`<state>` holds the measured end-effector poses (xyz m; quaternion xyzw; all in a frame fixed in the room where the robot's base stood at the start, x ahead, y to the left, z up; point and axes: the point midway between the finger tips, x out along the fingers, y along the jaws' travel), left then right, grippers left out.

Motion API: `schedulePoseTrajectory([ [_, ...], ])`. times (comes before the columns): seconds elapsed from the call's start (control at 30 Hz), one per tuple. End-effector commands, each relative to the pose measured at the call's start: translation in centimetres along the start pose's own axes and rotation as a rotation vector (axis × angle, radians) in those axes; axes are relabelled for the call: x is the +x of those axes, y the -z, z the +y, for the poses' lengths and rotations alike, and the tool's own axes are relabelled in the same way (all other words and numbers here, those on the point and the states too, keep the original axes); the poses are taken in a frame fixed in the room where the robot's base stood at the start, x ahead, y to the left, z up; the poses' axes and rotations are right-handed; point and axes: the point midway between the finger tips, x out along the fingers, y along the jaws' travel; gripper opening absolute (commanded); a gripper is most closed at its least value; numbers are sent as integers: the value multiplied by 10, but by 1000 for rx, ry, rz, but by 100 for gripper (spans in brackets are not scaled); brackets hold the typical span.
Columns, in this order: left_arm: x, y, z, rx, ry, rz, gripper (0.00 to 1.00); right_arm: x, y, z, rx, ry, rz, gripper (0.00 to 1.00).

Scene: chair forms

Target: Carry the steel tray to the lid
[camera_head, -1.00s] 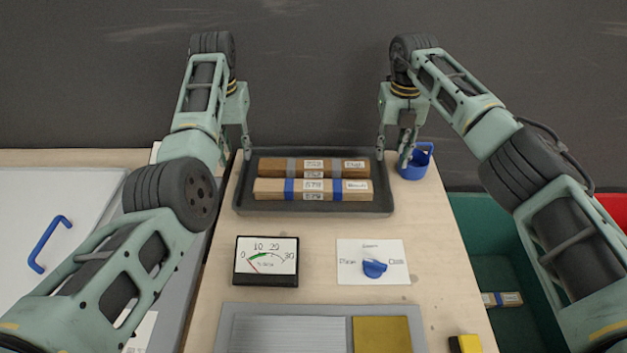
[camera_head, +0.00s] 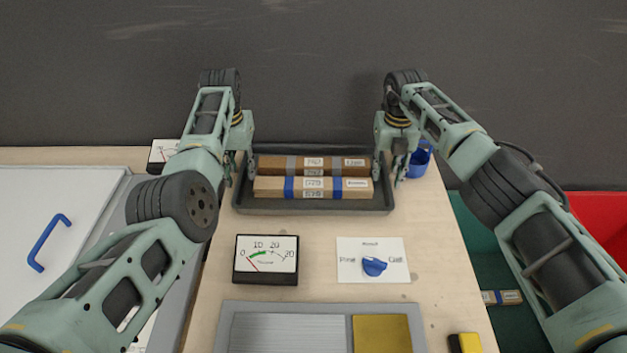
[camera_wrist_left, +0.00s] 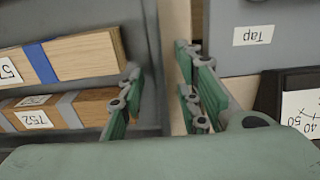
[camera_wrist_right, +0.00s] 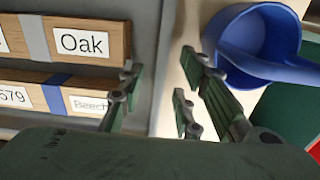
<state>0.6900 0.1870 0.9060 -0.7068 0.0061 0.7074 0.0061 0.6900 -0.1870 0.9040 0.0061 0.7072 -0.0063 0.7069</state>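The steel tray (camera_head: 313,207), dark grey with raised walls, lies on the wooden bench and holds wooden blocks with blue and grey bands. My left gripper (camera_head: 238,170) is at its left end, fingers apart on either side of the end wall (camera_wrist_left: 152,60). My right gripper (camera_head: 389,170) is likewise at the right end, fingers apart on either side of that wall (camera_wrist_right: 150,60). Neither visibly pinches the wall. The lid (camera_head: 85,250), a pale panel with a blue handle (camera_head: 48,243), is at the left, partly hidden by my left arm.
A blue cup (camera_head: 420,160) stands close beside my right gripper. A gauge (camera_head: 266,260) and a dial card (camera_head: 372,260) lie in front of the tray. A grey plate (camera_head: 290,330) is at the front. Green and red bins (camera_head: 600,220) are at the right.

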Motion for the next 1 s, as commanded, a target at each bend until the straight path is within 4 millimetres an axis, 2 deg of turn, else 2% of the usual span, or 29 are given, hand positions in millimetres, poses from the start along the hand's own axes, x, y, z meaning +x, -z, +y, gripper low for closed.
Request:
schedulePoseTrajectory([
  [0.07, 0, 0, 0, 0, 0, 0, 31, 0, 0, 0, 0, 0, 0, 31],
  [0.43, 0, 0, 0, 0, 0, 0, 0, -1, 0, 0, 0, 0, -1, 0],
  [1.0, -2, 1, 0, -1, 1, 3, 0, -3, -1, 0, 0, 1, -3, 0],
])
